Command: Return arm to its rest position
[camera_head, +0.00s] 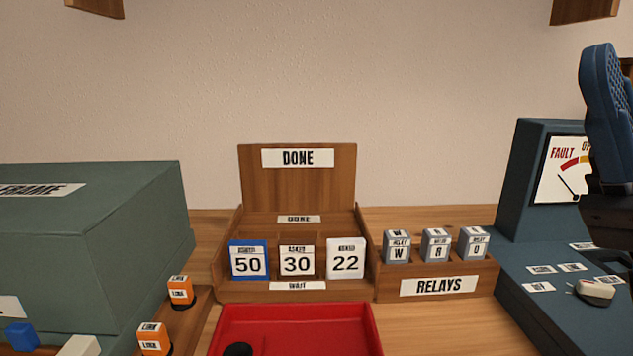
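A wooden rack (297,180) marked DONE stands at the middle of the table. Its front row holds three upright cards: a blue-edged 50 (248,262), a brown-edged 30 (297,262) and a white 22 (345,260). A WAIT label (297,286) is below them. Right of it, a wooden RELAYS holder (390,289) carries three grey blocks marked W (397,249), 8 (435,246) and 0 (473,245).
A red tray (330,312) with a black round thing (238,349) lies in front. A large green FRAME box (90,230) fills the left, with orange LINE blocks (180,291) beside it.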

